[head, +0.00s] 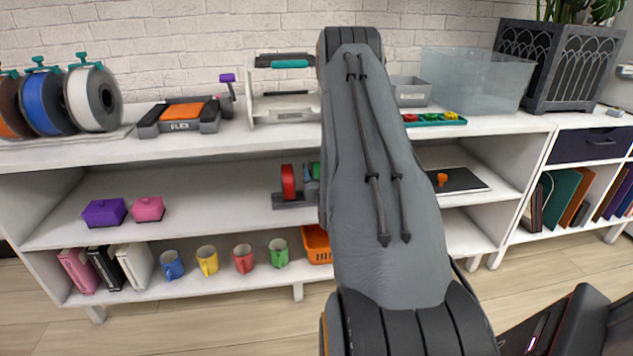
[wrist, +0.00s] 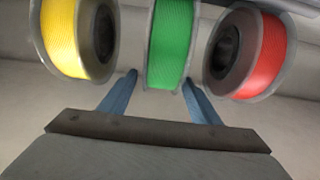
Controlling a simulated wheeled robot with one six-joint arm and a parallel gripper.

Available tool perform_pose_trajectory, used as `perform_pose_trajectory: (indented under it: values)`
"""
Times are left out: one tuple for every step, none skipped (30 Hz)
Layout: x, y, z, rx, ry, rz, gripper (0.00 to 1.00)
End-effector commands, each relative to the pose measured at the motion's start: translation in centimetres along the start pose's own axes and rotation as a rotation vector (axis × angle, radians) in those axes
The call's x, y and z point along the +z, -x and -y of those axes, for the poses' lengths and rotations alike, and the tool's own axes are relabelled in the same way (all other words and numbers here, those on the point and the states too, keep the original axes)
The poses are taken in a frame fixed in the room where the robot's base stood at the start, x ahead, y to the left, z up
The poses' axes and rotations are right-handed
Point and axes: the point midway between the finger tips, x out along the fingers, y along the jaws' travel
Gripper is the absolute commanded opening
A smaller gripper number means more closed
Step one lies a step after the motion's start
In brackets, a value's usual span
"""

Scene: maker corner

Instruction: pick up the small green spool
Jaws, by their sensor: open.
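The green spool (wrist: 170,45) is in the middle of the wrist view, upright, with a yellow spool (wrist: 72,35) on its left and a red spool (wrist: 255,55) on its right. My gripper (wrist: 159,78) is open, its two blue fingers on either side of the green spool's near edge. I cannot tell whether a finger touches it. In the head view a sliver of the green spool (head: 316,170) shows on the middle shelf beside the red spool (head: 288,182). My arm hides the yellow spool and most of the gripper there.
The shelf board above is close over my gripper. A purple box (head: 104,212) and a pink box (head: 148,209) stand farther left, with free shelf between. An orange basket (head: 317,243) sits below.

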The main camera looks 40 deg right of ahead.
Motion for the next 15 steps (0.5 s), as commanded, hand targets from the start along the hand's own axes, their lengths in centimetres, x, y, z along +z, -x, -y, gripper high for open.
perform_pose_trajectory:
  values:
    - [0.00,-0.59,0.03,0.000,0.000,-0.002,0.57]
    - [0.00,-0.87,0.01,0.000,0.000,-0.001,0.57]
    - [0.03,-1.13,0.00,0.000,0.000,0.000,0.57]
    - [0.04,-1.25,-0.01,0.001,-0.001,0.001,0.57]
    - [0.03,-1.34,-0.02,0.001,-0.001,0.001,0.57]
    - [0.03,-1.40,-0.03,0.001,-0.001,0.001,0.57]
    - [0.02,-1.42,-0.04,0.001,-0.001,0.001,0.57]
    - [0.02,-1.41,-0.05,0.001,-0.001,0.001,0.57]
    - [0.01,-1.40,-0.05,0.001,-0.001,0.001,0.57]
    - [0.01,-1.40,-0.05,0.001,-0.001,0.001,0.57]
    - [0.01,-1.40,-0.05,0.001,-0.001,0.001,0.57]
    - [0.00,-1.39,-0.06,0.001,-0.001,0.001,0.54]
    - [0.00,-1.39,-0.06,0.001,-0.001,0.001,0.49]
    - [0.00,-1.39,-0.06,0.001,-0.001,0.001,0.44]
    - [0.00,-1.39,-0.06,0.001,-0.001,0.001,0.37]
